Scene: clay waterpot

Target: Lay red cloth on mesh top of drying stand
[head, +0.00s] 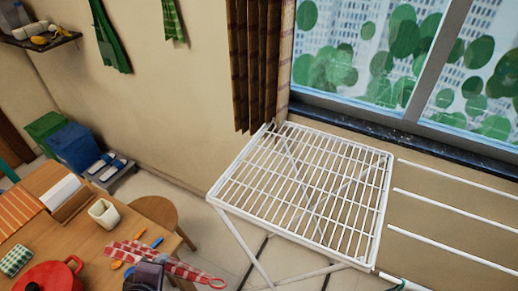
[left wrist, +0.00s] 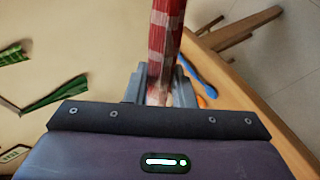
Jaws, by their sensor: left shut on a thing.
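The red checked cloth (head: 184,268) is a narrow folded strip above the wooden table's right edge in the head view. My left gripper (head: 150,262) is shut on it. In the left wrist view the cloth (left wrist: 164,40) runs up from between the fingers of the left gripper (left wrist: 158,88). A red ring shows at the cloth's right end. The drying stand's white mesh top (head: 303,190) is bare, to the right of and beyond the gripper. My right gripper is not in view.
The wooden table (head: 75,236) holds a cream cup (head: 103,214), a red pot (head: 50,277) and small blue and orange items. A round stool (head: 157,212) stands between table and wall. A brown curtain (head: 257,65) hangs behind the stand. White rails (head: 450,208) extend right of it.

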